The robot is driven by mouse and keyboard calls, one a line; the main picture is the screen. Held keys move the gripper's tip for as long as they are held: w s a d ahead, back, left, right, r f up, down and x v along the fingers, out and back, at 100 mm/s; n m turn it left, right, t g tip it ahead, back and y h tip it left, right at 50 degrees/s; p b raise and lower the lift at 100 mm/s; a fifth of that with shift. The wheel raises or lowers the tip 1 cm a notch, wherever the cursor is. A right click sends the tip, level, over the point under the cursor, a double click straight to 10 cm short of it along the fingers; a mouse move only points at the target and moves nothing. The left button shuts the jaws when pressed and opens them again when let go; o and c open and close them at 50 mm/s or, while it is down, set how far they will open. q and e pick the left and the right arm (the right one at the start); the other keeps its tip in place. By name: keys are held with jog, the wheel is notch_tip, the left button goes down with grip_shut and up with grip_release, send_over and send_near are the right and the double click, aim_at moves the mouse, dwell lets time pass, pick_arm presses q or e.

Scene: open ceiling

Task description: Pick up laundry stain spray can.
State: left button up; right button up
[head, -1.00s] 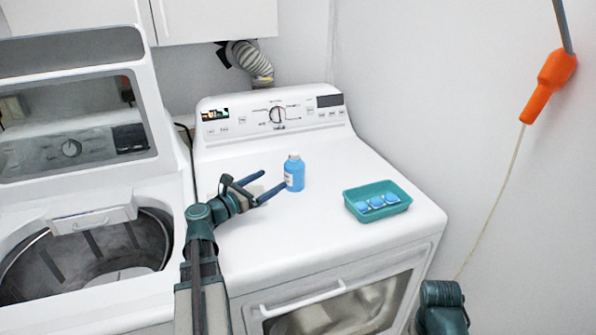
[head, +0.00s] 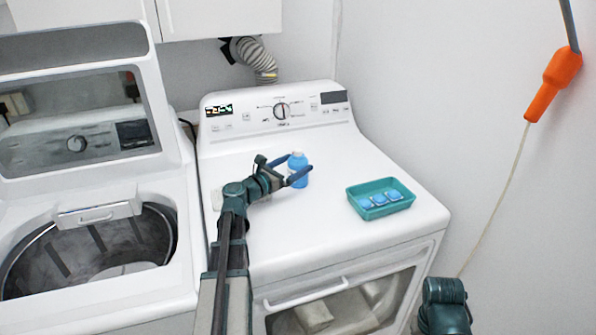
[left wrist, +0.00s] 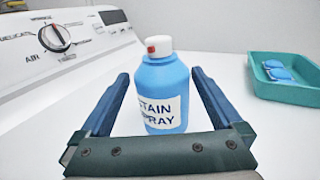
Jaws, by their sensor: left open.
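The stain spray can (head: 298,170) is a light blue bottle with a white cap, upright on top of the dryer. In the left wrist view the can (left wrist: 163,85) shows a white label reading "STAIN SPRAY" and a red spot on its cap. My left gripper (head: 292,170) is open, with its blue fingers on either side of the can. In the left wrist view the left gripper (left wrist: 160,95) has a visible gap between each finger and the can. My right arm shows only in part at the lower right of the head view; its gripper is out of sight.
A teal tray (head: 352,194) with several blue-and-white pods stands to the right on the dryer (head: 320,240). The dryer's control panel (head: 225,115) rises behind the can. An open top-loading washer (head: 185,240) stands to the left. The dryer top between can and tray is clear.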

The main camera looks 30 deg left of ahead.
aim_at(305, 159)
pick_arm(q)
jog(key=x, duration=0.4)
jog(key=shift+w+d+r, duration=0.15)
grip_shut()
